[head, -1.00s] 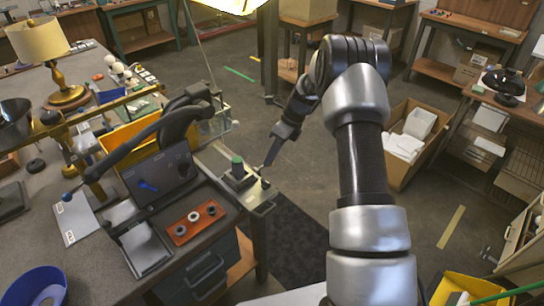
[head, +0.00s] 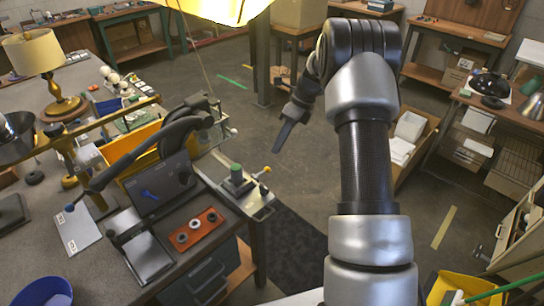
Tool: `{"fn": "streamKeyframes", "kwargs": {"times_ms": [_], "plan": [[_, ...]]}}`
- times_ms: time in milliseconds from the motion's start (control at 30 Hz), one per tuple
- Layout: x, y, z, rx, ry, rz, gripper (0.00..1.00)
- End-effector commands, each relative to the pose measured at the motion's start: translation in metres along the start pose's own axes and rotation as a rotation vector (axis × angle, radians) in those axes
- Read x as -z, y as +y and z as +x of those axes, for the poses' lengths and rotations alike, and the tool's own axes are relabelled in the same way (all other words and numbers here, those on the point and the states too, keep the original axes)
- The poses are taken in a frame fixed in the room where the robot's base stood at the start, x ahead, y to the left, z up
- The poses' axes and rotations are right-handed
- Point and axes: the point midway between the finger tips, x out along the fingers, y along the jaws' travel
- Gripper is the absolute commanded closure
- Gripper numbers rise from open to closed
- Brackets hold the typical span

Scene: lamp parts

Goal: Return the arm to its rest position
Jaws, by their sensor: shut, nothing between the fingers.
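My arm (head: 365,165) reaches up from the bottom of the head view and bends over to the left at the top. My gripper (head: 278,150) hangs from it, pointing down and left over open floor, right of the workbench corner. Its fingers look shut with nothing between them. The fingertips are clear of the small fixture (head: 238,181) with a green knob and a yellow knob (head: 266,170) at the bench corner.
The workbench (head: 40,200) on the left holds a brass lamp (head: 62,105), a red tray (head: 198,230) and a black press-like tool (head: 165,130). An open carton (head: 412,140) stands right of my arm. Grey floor (head: 300,185) lies between.

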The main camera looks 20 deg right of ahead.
Motion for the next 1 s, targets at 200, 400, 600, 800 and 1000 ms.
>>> {"fn": "streamKeyframes", "kwargs": {"times_ms": [200, 400, 600, 800, 1000], "plan": [[0.0, 0.0, -0.013, -0.001, 0.001, 0.001, 1.0], [0.001, 0.0, -0.013, -0.001, 0.001, 0.001, 1.0], [0.0, 0.0, -0.013, -0.001, 0.001, 0.0, 1.0], [-0.01, 0.025, -0.044, 0.041, 0.017, -0.145, 1.0], [-0.022, 0.106, -0.115, 0.152, 0.101, -0.609, 1.0]]}}
